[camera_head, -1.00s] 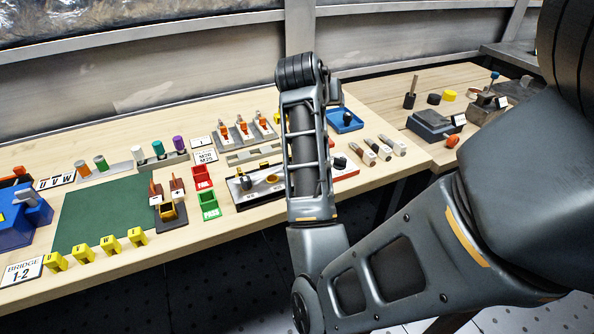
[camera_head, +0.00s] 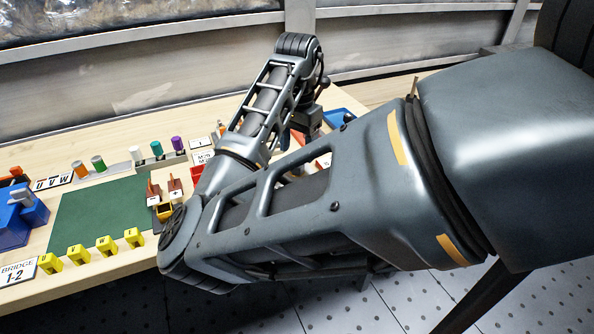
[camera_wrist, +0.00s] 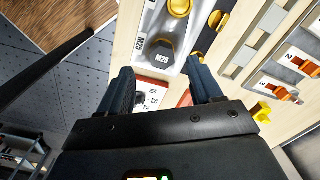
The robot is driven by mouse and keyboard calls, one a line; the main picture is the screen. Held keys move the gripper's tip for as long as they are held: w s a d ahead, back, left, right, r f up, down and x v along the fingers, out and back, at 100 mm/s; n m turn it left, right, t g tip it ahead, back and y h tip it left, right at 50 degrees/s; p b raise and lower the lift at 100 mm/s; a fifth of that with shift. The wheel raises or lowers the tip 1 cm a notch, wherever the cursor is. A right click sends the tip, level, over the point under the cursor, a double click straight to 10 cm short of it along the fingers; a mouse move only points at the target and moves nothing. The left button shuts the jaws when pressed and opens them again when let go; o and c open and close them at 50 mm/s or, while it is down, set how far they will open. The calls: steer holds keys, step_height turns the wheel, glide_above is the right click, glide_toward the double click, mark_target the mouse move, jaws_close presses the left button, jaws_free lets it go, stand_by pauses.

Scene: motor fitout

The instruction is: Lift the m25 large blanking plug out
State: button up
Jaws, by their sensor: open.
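The M25 large blanking plug (camera_wrist: 161,55) is a dark hexagonal-headed piece marked "M25" in the wrist view. It sits in a pale grey metal holder (camera_wrist: 143,46). My gripper (camera_wrist: 158,66) is open, with two dark blue-grey fingers. In the picture the plug lies between and just beyond the fingertips. I see no contact with it, and its depth relative to the tips is unclear. In the head view my own arm hides the plug.
A yellow round piece (camera_wrist: 180,7) stands beyond the plug. A white-and-red block with printed labels (camera_wrist: 152,93) lies between the fingers. Orange clamps (camera_wrist: 283,93) stand to the right. In the head view, a green mat (camera_head: 100,215) and yellow markers (camera_head: 78,254) occupy the left.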

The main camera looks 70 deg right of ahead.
step_height(320, 180, down, 5)
steer(key=shift+w+d+r, duration=0.1)
steer(key=shift+c, duration=0.2)
steer(key=c, duration=1.1)
